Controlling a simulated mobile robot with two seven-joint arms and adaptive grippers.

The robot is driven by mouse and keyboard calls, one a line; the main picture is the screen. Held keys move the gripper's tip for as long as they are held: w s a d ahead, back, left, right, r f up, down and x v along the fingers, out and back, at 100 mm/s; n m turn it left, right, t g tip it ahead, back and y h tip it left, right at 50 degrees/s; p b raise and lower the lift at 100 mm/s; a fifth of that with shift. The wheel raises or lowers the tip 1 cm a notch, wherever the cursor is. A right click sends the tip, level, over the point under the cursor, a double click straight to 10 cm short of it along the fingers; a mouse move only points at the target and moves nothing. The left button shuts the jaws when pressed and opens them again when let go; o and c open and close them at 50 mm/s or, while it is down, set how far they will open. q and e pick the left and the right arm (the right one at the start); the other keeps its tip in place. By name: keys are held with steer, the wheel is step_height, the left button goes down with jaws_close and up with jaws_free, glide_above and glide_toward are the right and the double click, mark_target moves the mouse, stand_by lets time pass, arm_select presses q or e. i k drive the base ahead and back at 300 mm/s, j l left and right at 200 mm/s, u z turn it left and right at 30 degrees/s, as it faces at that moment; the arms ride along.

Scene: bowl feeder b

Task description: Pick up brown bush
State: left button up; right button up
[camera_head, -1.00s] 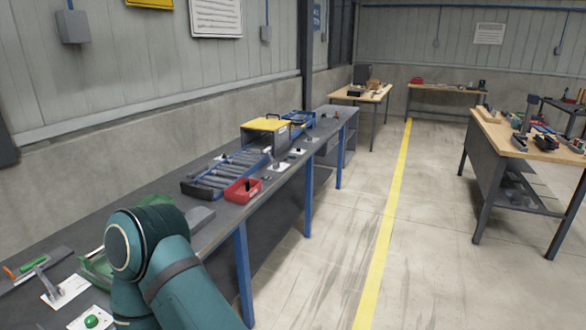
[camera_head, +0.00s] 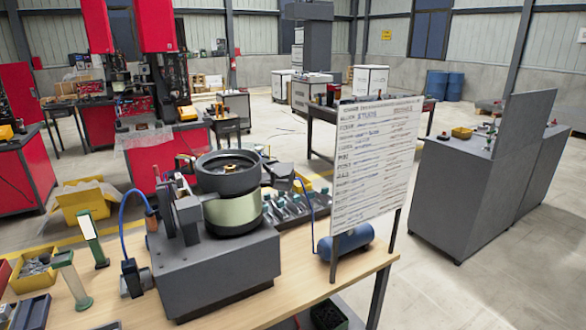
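A bowl feeder (camera_head: 232,212) with a dark round bowl (camera_head: 226,183) on a pale green drum stands on a grey block base (camera_head: 215,270). A small brownish part (camera_head: 230,168) shows inside the bowl; it is too small to tell whether it is the brown bush. No other brown bush can be made out. Neither of my grippers is in view.
The feeder is on a wooden table (camera_head: 345,265). A white board (camera_head: 374,165) and a blue tank (camera_head: 346,241) stand to its right, bottles (camera_head: 290,208) behind. Grey cabinets (camera_head: 455,195) are farther right.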

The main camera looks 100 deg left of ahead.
mark_target(230, 167)
steer(key=u, duration=1.6)
